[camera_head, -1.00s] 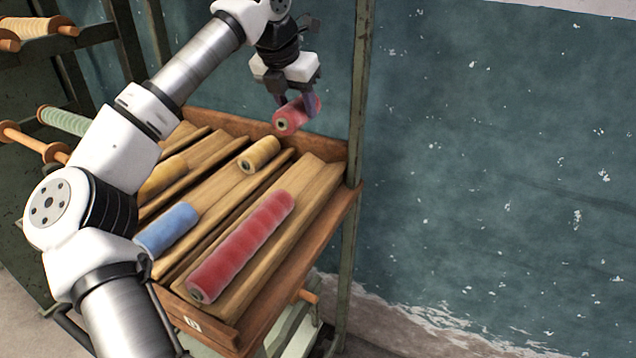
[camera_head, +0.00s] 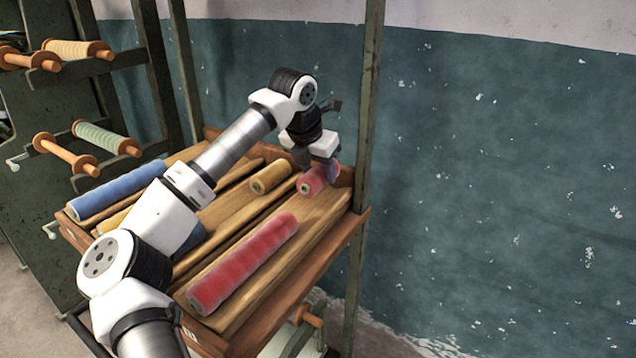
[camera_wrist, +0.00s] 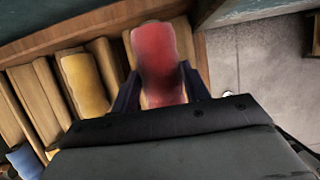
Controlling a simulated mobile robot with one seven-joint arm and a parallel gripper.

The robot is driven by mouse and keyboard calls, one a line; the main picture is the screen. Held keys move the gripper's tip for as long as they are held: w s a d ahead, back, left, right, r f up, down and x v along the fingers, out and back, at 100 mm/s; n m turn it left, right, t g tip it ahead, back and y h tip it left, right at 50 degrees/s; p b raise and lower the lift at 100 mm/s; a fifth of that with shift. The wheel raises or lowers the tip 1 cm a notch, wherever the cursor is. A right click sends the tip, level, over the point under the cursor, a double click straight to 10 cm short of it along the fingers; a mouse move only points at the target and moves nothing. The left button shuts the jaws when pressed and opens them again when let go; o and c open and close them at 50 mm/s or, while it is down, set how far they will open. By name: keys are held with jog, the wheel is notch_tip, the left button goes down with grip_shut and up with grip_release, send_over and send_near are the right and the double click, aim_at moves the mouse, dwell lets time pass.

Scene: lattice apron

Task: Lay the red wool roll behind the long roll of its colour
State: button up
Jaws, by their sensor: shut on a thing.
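The short red wool roll (camera_head: 314,183) is between the fingers of my gripper (camera_head: 318,172), which is shut on it. It also shows in the wrist view (camera_wrist: 156,50), with a dark finger on each side. The roll is low over the back right of the wooden tray (camera_head: 290,322); whether it touches the tray I cannot tell. The long red roll (camera_head: 243,263) lies in the tray's right channel, nearer the front. A gap of bare wood separates the two red rolls.
A short yellow roll (camera_head: 271,177) lies just left of the held roll and shows in the wrist view (camera_wrist: 84,84). A long blue roll (camera_head: 118,190) lies at the tray's left. A green post (camera_head: 366,120) stands close to the right. My arm hides part of the tray.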

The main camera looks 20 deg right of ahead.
notch_tip(320, 180, down, 3)
jog(key=shift+f, duration=0.2)
jog(key=shift+f, duration=0.5)
jog(key=o, duration=1)
jog(key=shift+o, duration=0.2)
jog(key=shift+r+p, duration=0.35)
jog(key=shift+r, duration=0.2)
jog(key=b+v, duration=0.1)
jog(key=v, duration=1)
jog(key=shift+b, duration=0.35)
jog(key=shift+s+a+r, duration=0.1)
jog(key=shift+r, duration=0.3)
